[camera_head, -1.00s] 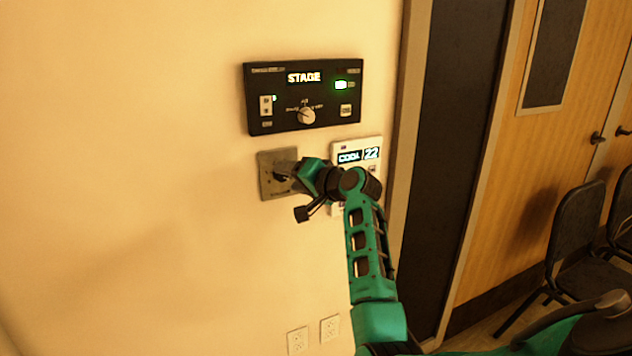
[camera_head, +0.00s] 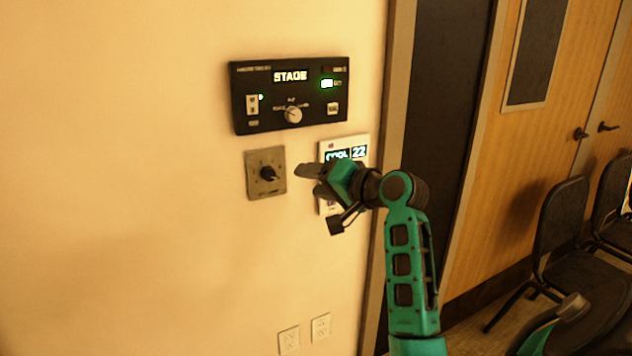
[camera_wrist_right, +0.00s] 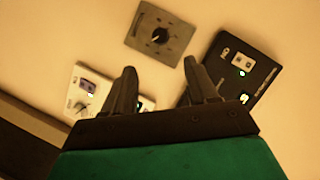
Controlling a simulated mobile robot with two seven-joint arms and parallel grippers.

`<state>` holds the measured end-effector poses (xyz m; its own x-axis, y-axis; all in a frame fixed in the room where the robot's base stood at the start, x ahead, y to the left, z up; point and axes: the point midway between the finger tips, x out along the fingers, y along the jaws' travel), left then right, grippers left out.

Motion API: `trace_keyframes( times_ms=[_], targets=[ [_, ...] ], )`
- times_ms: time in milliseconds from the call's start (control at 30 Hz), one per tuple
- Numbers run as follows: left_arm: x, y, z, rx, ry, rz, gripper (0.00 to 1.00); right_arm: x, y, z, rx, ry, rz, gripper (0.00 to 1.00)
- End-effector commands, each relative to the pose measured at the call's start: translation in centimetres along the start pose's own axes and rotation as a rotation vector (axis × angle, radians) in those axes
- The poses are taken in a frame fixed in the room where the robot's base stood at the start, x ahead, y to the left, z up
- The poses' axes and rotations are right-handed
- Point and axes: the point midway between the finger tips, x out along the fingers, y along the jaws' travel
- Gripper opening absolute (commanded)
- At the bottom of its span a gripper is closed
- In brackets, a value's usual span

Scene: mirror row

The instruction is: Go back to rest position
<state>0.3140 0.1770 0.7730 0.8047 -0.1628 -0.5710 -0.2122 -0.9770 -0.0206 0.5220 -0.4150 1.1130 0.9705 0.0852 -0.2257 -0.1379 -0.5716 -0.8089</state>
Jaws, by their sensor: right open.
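My right gripper (camera_head: 312,180) is open and empty, just right of a square metal plate with a dark knob (camera_head: 266,173) on the wall. The fingers stand apart from the knob. In the right wrist view the two dark fingers of the right gripper (camera_wrist_right: 163,92) are spread, and the knob plate (camera_wrist_right: 160,34) lies beyond them with nothing between the fingertips. A black panel (camera_head: 290,94) reading STAGE hangs above the plate. A white thermostat (camera_head: 345,150) reading COOL 22 is partly hidden behind my right gripper.
Two wall outlets (camera_head: 304,334) sit low on the wall. A dark strip and a wooden door (camera_head: 535,130) stand to the right. Black chairs (camera_head: 570,235) stand at the lower right. The wall to the left is bare.

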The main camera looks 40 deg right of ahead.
Motion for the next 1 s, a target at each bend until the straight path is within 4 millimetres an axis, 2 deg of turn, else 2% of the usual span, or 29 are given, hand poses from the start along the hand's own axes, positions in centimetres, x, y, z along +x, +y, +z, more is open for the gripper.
trace_keyframes(
  times_ms=[333,467,567,733,867,900,1000],
  targets=[
    [0.0,0.0,-0.1,0.0,0.001,0.0,0.0,0.1,0.2,0.2,-0.005,-0.002,0.005,0.58],
    [0.1,0.0,-0.1,0.0,0.003,0.0,0.0,0.9,2.0,2.5,-0.063,-0.018,0.058,0.58],
    [0.1,0.0,-0.2,0.0,0.004,-0.001,0.0,1.8,5.1,6.5,-0.173,-0.045,0.136,0.58],
    [0.1,-0.1,-0.3,0.001,0.006,-0.001,0.0,1.7,11.1,16.3,-0.45,-0.128,0.244,0.58],
    [0.1,0.0,-0.3,0.001,0.006,-0.001,0.0,-0.6,14.6,24.7,-0.667,-0.216,0.256,0.58],
    [0.1,0.0,-0.3,0.0,0.006,-0.001,0.0,-1.7,15.4,27.3,-0.73,-0.245,0.248,0.58],
    [0.1,0.0,-0.3,0.0,0.006,-0.001,0.0,-4.6,16.6,33.2,-0.863,-0.311,0.206,0.58]
  ],
)
